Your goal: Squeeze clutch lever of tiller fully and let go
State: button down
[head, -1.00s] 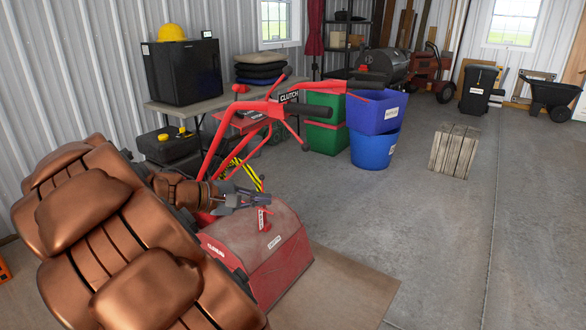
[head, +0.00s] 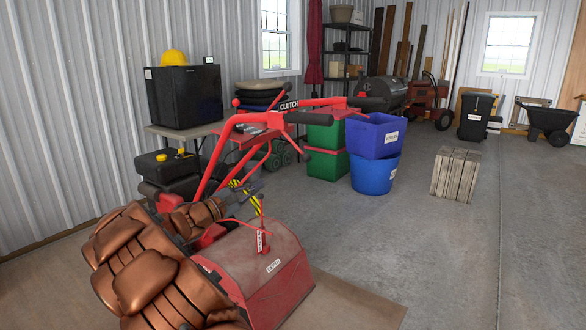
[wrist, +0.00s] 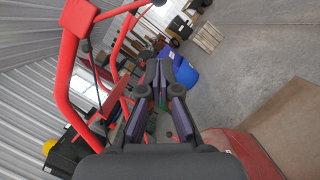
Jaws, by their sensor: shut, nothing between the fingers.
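The red tiller stands in the middle of the head view, with its handlebar (head: 238,122) rising toward the back. A black-and-white CLUTCH label (head: 289,106) is on the bar near the black hand grip (head: 310,117). The clutch lever itself is not clearly distinguishable from the bars there. My gripper (head: 252,190) is below the handlebar and apart from the label and grip, just above the tiller's red hood (head: 262,250). In the wrist view my gripper (wrist: 160,95) is shut and empty, with red tiller bars (wrist: 72,75) at its left.
A red lever (head: 261,238) with a tag stands up from the hood, close to my gripper. Blue bins (head: 375,172) and a green bin (head: 322,165) stand behind the handlebar. A wooden crate (head: 455,173) is farther right.

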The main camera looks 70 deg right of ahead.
send_near(303, 153)
jog(key=w+d+f, duration=0.1)
jog(key=d+f, duration=0.3)
jog(key=shift+s+d+r, duration=0.55)
jog(key=shift+s+r, duration=0.15)
jog(key=shift+s, duration=0.1)
jog(key=shift+s+d+r, duration=0.5)
jog(key=shift+s+r, duration=0.2)
jog(key=shift+s, duration=0.15)
jog(key=s+r+n+p, duration=0.1)
jog(key=n, duration=0.1)
jog(key=s+r+n+t+h+p, duration=0.1)
jog(key=r+n+p, duration=0.1)
jog(key=s+r+n+p, duration=0.1)
jog(key=shift+s+a+r+n+t+h, duration=0.1)
jog(key=shift+a+r+n+t+h, duration=0.05)
jog(key=shift+a+n+t+h, duration=0.2)
jog(key=shift+s+n+p, duration=0.1)
jog(key=shift+n+p, duration=0.35)
jog(key=shift+n, duration=0.1)
